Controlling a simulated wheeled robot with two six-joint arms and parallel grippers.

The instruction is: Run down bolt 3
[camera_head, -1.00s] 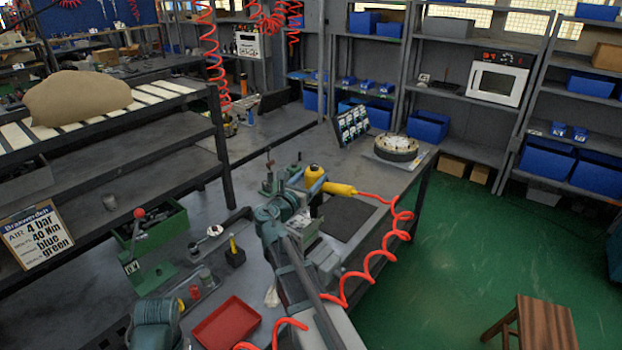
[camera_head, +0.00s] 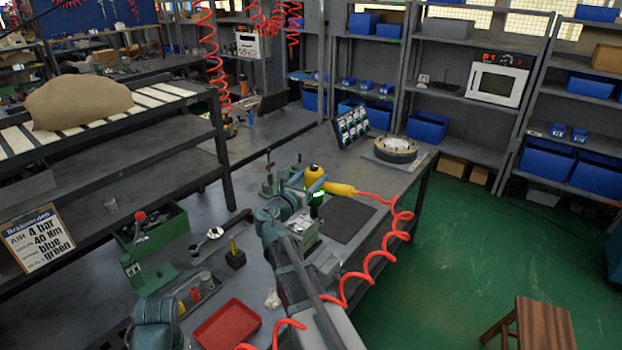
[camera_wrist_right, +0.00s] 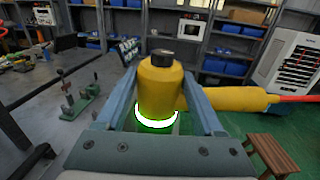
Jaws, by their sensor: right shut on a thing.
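My right gripper (camera_head: 314,182) is shut on a yellow power driver (camera_head: 338,188), which stands about upright over the bench, with its handle pointing right. In the right wrist view the driver's body (camera_wrist_right: 160,88) sits between the two fingers (camera_wrist_right: 160,75), and a ring near its lower end glows green. A light grey metal block (camera_head: 303,227) is below the driver, partly hidden by my right arm. The driver's tip, the bolts and any contact between them are hidden or too small to tell. My left gripper is out of view.
A red coiled hose (camera_head: 393,230) runs from the handle past the bench's right edge. A dark mat (camera_head: 348,219) lies right of the block. A red tray (camera_head: 226,326), a green hand press (camera_head: 148,270) and a round flanged part (camera_head: 395,150) are also on the bench.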

